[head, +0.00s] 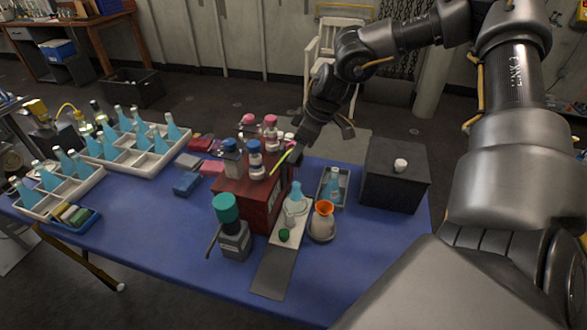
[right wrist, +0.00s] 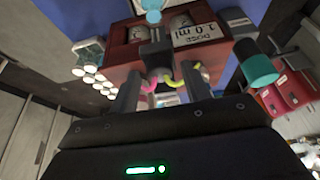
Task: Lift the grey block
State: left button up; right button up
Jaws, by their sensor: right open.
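My right gripper (head: 318,140) is at the back edge of the blue table, behind and beside the dark red box (head: 262,205). In the right wrist view my right gripper (right wrist: 160,82) has its two fingers apart, with nothing clearly held. I cannot clearly pick out a grey block; several small blocks lie left of the red box, and those I can tell are blue (head: 187,184), pink (head: 212,168) and dark red (head: 201,144). My left gripper is not in view.
Bottles stand on and around the red box, including a teal-capped one (head: 235,240). White trays (head: 128,158) of blue flasks stand at left, with a small blue tray (head: 91,219) of coloured blocks. A dark box (head: 395,180) stands at right. The table's front left is clear.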

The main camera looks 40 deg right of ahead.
jog(key=shift+r+p, duration=0.5)
jog(key=shift+r, duration=0.45)
notch_tip(320, 180, up, 2)
jog(key=shift+r+p, duration=0.1)
jog(key=shift+p, duration=0.45)
jog(key=shift+r+p, duration=0.35)
jog(key=shift+r, duration=0.3)
jog(key=shift+r+p, duration=0.35)
jog(key=shift+r, duration=0.45)
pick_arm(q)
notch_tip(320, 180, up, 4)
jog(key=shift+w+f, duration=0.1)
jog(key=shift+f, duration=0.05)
